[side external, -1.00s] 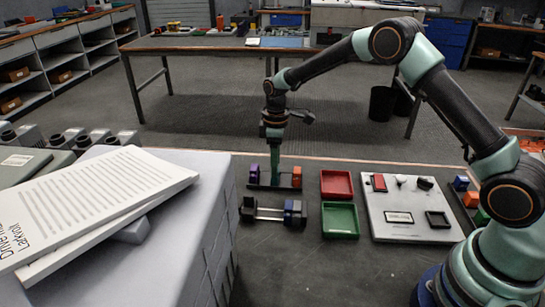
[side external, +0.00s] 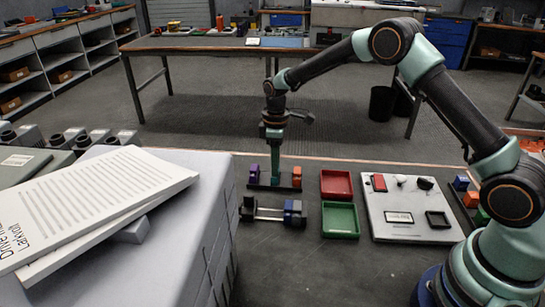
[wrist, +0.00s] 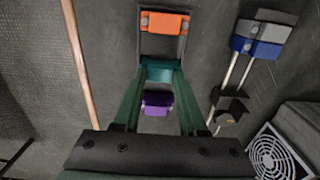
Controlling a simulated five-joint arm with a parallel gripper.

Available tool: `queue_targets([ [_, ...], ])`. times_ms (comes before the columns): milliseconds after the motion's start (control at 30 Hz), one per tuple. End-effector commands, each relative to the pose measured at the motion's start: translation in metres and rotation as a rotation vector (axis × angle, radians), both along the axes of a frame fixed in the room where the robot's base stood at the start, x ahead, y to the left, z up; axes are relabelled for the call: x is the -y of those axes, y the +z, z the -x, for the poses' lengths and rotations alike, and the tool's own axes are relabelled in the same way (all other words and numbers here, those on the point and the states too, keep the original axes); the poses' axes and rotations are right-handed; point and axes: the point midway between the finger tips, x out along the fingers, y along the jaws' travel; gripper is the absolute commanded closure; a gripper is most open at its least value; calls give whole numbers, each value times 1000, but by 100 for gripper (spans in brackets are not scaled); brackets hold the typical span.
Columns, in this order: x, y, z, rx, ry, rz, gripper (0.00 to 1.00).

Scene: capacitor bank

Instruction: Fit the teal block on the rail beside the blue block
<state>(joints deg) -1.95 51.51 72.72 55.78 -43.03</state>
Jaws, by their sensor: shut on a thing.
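In the wrist view the teal block (wrist: 162,68) is between the tips of my gripper (wrist: 160,80), which is shut on it. It sits between an orange block (wrist: 165,22) and a purple block (wrist: 157,104) on a dark holder. In the side view my gripper (side external: 274,178) points straight down between the purple block (side external: 254,172) and orange block (side external: 297,175); the teal block is hard to tell from the fingers there. The rail (side external: 268,214) with two pale rods lies nearer the camera. The blue block (side external: 289,206) is at its right end; it also shows in the wrist view (wrist: 255,48).
A red tray (side external: 336,184) and a green tray (side external: 340,219) lie right of the rail. A pale panel (side external: 405,222) with small parts lies beyond them. A large grey case (side external: 185,235) stands close on the left. The rods left of the blue block are bare.

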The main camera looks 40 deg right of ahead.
Motion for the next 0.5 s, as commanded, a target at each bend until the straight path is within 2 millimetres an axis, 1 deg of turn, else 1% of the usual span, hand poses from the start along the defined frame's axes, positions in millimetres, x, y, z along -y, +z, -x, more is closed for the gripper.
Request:
queue_targets([
  [500, 0, 26, 0, 1, 0, 0, 100],
])
